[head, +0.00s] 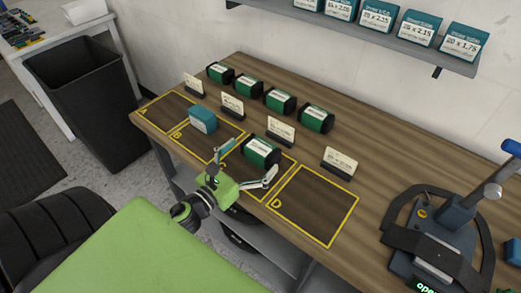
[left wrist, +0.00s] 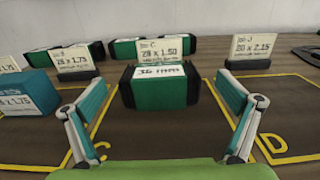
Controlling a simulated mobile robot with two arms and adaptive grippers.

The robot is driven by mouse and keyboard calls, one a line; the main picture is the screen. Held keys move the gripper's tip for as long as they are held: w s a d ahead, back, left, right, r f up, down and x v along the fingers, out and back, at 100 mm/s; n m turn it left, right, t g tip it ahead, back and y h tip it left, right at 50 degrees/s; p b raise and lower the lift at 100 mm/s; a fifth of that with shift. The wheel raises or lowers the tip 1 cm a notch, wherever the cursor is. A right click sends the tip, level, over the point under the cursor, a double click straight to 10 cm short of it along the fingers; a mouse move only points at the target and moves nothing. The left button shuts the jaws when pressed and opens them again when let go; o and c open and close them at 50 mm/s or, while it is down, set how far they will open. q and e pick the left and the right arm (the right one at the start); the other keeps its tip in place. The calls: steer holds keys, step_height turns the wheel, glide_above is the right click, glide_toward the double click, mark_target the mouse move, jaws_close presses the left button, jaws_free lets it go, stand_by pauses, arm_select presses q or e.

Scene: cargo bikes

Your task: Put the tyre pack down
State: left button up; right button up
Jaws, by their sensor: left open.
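A green tyre pack with black ends and a white label (head: 260,151) rests on the bench in the square marked C. It also shows in the left wrist view (left wrist: 160,87), straight ahead. My left gripper (head: 246,165) is open, with its fingers spread on the near side of the pack. In the left wrist view the two fingers (left wrist: 160,105) are apart, and the pack shows in the gap beyond them. Nothing is held. The C card reading 28 x 1.50 (left wrist: 166,47) stands behind the pack. My right gripper is not in view.
A teal box (head: 202,121) stands in square B. Square D (head: 314,205) is empty. Several green packs (head: 279,101) line the back of the bench. A device with a lever (head: 447,225) stands at the right. A shelf (head: 350,37) with teal boxes hangs above.

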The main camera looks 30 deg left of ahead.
mark_target(261, 146)
arm_select(q)
steer(key=w+p, duration=0.1)
steer(key=w, duration=0.3)
steer(key=shift+w, duration=0.1)
steer(key=c, duration=1.5)
steer(key=shift+r, duration=0.15)
steer(key=shift+c, duration=0.7)
